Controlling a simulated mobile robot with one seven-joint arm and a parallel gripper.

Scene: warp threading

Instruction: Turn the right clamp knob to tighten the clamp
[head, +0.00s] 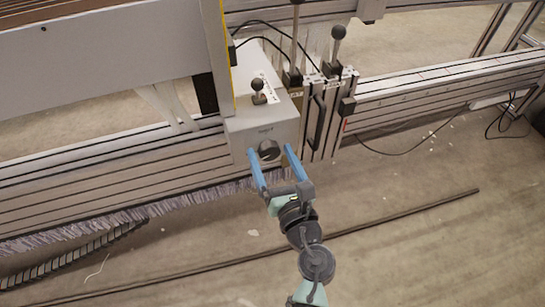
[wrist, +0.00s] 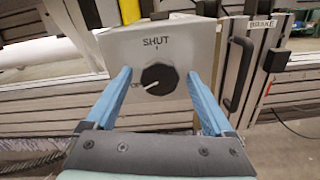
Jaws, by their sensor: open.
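The clamp knob is a dark round knob (head: 269,150) on the front face of a light grey box (head: 262,133). In the wrist view the knob (wrist: 160,77) sits below the word SHUT and a short tick. Its white pointer line points to the lower left, towards a small label partly hidden by my left finger. My gripper (head: 270,152) has blue fingers, spread open, one on each side of the knob. In the wrist view there are gaps between the fingers of my gripper (wrist: 158,76) and the knob; nothing is held.
A small ball-topped lever (head: 258,87) stands on the box. Taller levers (head: 337,45) and a dark handle (head: 317,122) are to its right, near a BRAKE label (wrist: 262,24). Slotted metal rails (head: 110,180) run along both sides. A dark rod (head: 400,214) lies on the floor.

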